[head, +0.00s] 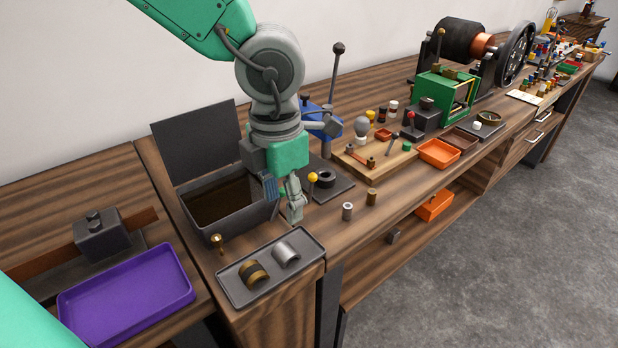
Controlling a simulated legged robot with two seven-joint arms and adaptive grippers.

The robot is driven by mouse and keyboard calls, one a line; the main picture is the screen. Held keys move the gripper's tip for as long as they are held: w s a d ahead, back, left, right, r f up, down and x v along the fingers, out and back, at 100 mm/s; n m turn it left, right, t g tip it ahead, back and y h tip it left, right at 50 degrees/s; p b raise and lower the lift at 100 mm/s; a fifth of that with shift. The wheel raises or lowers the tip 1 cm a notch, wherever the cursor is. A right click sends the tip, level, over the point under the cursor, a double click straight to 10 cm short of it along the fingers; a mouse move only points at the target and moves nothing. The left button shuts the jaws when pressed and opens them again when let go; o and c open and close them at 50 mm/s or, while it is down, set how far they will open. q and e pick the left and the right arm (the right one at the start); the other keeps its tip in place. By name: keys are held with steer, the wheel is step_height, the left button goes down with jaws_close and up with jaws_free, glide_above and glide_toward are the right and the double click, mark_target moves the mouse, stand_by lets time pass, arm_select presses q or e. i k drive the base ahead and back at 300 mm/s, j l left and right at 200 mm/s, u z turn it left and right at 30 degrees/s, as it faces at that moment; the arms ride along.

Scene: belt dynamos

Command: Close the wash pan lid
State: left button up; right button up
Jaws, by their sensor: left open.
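The wash pan (213,232) is a dark grey rectangular box set at the bench's left part, with brown liquid or a brown floor inside. Its lid (197,141) is a flat dark panel standing raised, leaning slightly back along the pan's far edge. My left gripper (293,212) points down just right of the pan, in front of the raised lid's right side. It is open, and nothing shows between its fingers. The arm and gripper hide the pan's right far corner. My right gripper is not in view.
A grey tray (233,291) with two half-round bushings lies in front of the pan. A small brass piece (217,240) stands at the pan's front edge. A purple tray (72,311) lies left. A lever press (335,75) and small metal cylinders (347,211) stand right.

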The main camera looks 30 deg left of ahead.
mark_target(191, 145)
steer(key=k, duration=1)
